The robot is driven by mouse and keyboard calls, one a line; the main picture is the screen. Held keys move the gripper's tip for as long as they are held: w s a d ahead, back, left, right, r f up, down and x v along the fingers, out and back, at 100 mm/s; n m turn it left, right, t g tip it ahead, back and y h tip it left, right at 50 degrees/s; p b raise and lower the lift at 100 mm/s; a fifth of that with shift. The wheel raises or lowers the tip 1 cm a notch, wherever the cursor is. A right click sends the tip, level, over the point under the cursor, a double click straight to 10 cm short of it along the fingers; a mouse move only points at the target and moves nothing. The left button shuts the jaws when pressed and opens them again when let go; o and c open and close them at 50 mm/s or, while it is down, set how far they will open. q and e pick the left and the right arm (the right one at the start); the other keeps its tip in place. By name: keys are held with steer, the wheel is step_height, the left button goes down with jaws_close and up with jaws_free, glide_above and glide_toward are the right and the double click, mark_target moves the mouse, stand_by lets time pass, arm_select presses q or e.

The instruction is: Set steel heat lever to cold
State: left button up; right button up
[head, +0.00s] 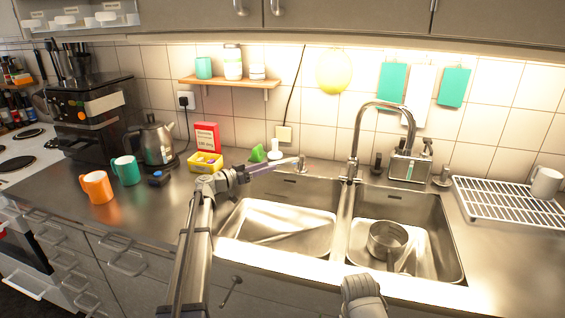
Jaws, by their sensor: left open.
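A small steel lever-like post (302,163) stands on the counter behind the left sink basin, just off the tip of my left gripper. A similar steel post (441,177) stands behind the right basin. I cannot tell for certain which is the heat lever, and no hot or cold marking is readable. My left gripper (272,166) is open and empty, reaching right over the back left of the left basin. Its fingers are seen edge-on, and I cannot tell if they touch the post.
A tall steel tap (354,150) rises between the basins. A steel pot (387,240) sits in the right basin. A drying rack (510,204) lies right. Counter left of the sink is partly clear.

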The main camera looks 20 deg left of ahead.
mark_target(291, 159)
arm_select(q)
steer(key=x, duration=0.7)
steer(key=shift+w+d, duration=0.1)
steer(key=shift+w, duration=0.05)
jaws_close()
stand_by(1.2)
